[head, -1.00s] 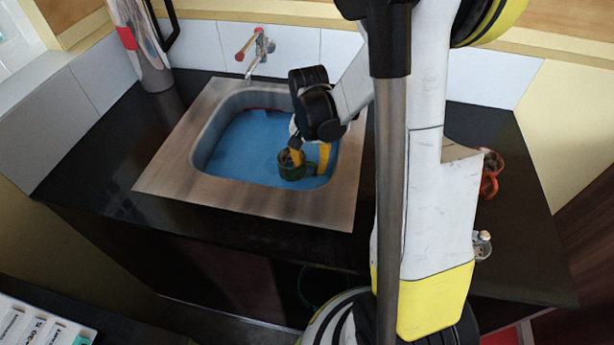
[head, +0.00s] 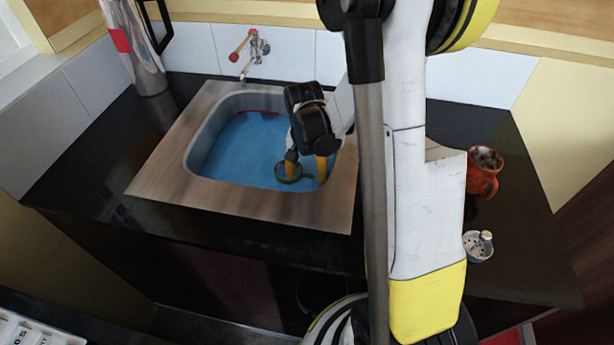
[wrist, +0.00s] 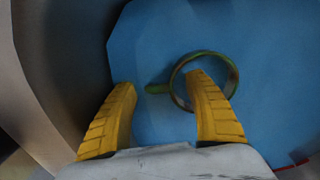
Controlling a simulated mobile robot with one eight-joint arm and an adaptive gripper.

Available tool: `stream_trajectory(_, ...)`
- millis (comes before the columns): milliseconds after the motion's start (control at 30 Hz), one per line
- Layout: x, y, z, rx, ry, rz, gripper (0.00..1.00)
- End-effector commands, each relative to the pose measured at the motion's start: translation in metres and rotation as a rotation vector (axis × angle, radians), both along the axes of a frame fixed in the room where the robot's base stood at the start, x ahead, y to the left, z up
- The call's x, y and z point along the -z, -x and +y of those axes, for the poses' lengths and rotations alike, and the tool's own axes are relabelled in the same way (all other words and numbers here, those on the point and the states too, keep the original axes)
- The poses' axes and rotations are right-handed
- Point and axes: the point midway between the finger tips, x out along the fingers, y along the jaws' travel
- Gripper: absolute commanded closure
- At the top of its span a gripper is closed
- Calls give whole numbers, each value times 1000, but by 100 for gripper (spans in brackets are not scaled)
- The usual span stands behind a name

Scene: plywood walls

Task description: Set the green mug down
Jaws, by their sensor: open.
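The green mug (head: 280,180) is in the sink (head: 150,172), near its front right corner, against the blue inside. In the wrist view the mug (wrist: 234,76) shows from above as a round rim, its handle (wrist: 157,89) pointing left between my fingers. My gripper (head: 307,165) reaches down into the sink from the right. Its two yellow fingers are spread apart, as the wrist view of my gripper (wrist: 163,83) also shows. The right finger overlaps the mug's mouth; the left is clear of the mug. I cannot tell whether either finger touches it.
A tap (head: 250,50) stands behind the sink, and a tall metal flask (head: 135,50) at the back left. An orange mug (head: 483,180) and a small metal strainer-like item (head: 478,246) are on the dark counter at right. The counter (head: 100,160) left of the sink is clear.

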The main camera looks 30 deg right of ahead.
Motion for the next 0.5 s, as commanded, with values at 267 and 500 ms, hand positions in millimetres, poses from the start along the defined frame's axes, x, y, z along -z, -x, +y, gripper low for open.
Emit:
stream_trajectory(267,-43,0,1,0,0,0,43)
stream_trajectory(500,-96,-2,1,0,0,0,43)
